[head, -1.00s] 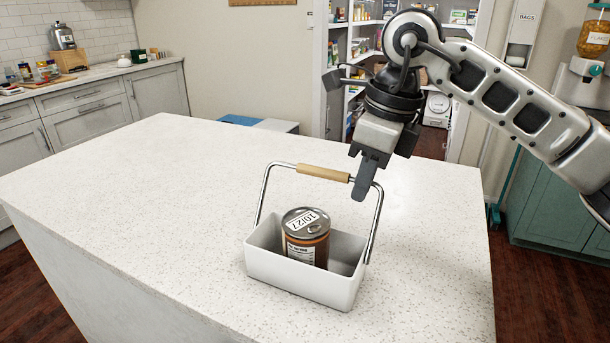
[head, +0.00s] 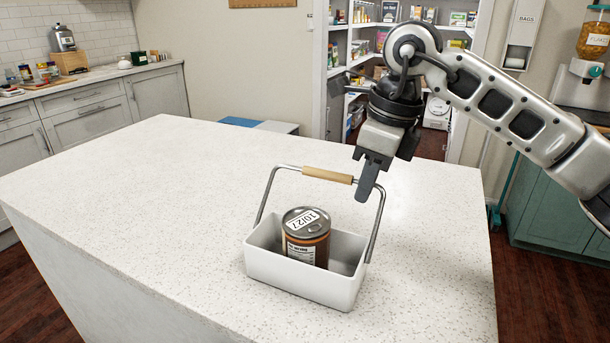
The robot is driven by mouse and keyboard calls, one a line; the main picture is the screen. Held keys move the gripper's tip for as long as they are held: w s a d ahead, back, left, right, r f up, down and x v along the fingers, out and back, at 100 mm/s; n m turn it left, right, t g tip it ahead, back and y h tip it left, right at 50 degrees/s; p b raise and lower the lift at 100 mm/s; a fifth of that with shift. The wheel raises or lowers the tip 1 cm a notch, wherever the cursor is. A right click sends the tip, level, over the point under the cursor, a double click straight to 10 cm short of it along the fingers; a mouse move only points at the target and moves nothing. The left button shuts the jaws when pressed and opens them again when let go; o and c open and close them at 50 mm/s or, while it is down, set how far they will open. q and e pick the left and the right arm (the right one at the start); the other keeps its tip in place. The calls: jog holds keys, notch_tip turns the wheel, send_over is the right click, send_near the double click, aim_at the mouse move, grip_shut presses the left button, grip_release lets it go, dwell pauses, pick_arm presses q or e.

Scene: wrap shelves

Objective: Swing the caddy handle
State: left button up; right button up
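The white caddy (head: 300,284) stands on the speckled counter and holds a brown can (head: 307,250) with a "10/27" label on its lid. Its metal handle with a wooden grip (head: 328,175) stands raised above the caddy, leaning slightly. My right gripper (head: 366,190) points down at the right end of the handle, beside the wooden grip, and overlaps the handle's upper right corner. It looks touching or very close. Its fingers line up in this view, so the gap between them is hidden. My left gripper is out of view.
The white counter (head: 150,200) is clear to the left of the caddy and behind it. Its right edge lies beyond the caddy. Pantry shelves (head: 370,40) and a teal cabinet (head: 550,205) stand in the background.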

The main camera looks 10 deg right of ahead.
jog(key=shift+w+d+f, duration=0.2)
jog(key=shift+w+f, duration=0.05)
dwell(0.3)
jog(key=shift+w+d+f+b, duration=0.3)
jog(key=shift+w+f, duration=0.1)
jog(key=shift+f, duration=0.15)
jog(key=o, duration=0.4)
jog(key=shift+r, duration=0.1)
